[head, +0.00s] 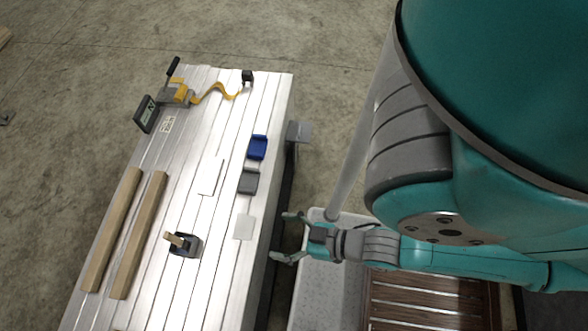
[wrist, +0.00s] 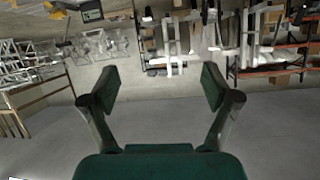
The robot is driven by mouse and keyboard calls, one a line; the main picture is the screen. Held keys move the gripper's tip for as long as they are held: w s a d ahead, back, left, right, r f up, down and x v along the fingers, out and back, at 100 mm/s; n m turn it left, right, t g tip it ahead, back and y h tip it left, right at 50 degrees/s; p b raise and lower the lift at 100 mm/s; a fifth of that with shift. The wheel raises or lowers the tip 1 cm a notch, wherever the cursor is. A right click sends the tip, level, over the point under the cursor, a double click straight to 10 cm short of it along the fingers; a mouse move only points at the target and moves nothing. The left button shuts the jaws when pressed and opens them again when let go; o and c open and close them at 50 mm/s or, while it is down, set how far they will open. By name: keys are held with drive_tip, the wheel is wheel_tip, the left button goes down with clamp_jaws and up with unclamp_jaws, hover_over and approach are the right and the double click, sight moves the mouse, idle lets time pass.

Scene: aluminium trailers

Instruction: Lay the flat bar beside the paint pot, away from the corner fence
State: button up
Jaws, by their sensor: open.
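My gripper (head: 282,237) is open and empty, just off the right edge of the aluminium bed. In the wrist view my gripper (wrist: 160,88) has its fingers wide apart with nothing between them. A small dark pot with a wooden handle standing in it (head: 184,245), which looks like the paint pot, stands on the lower part of the bed, left of my gripper. A thin pale flat piece (head: 211,177), possibly the flat bar, lies up and right of the pot. I cannot make out a corner fence for certain.
Two wooden battens (head: 137,235) lie along the bed's left side. A blue block (head: 257,147), a grey block (head: 248,182) and a pale plate (head: 244,227) line the right side. A yellow strap (head: 213,90) and a display box (head: 146,114) are at the far end.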

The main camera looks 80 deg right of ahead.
wheel_tip(320, 180, up, 7)
drive_tip(key=s+n+t, duration=0.1)
drive_tip(key=s, duration=0.1)
drive_tip(key=shift+s+a+r+n+t, duration=0.15)
drive_tip(key=shift+s+a+n+t, duration=0.15)
idle(1.1)
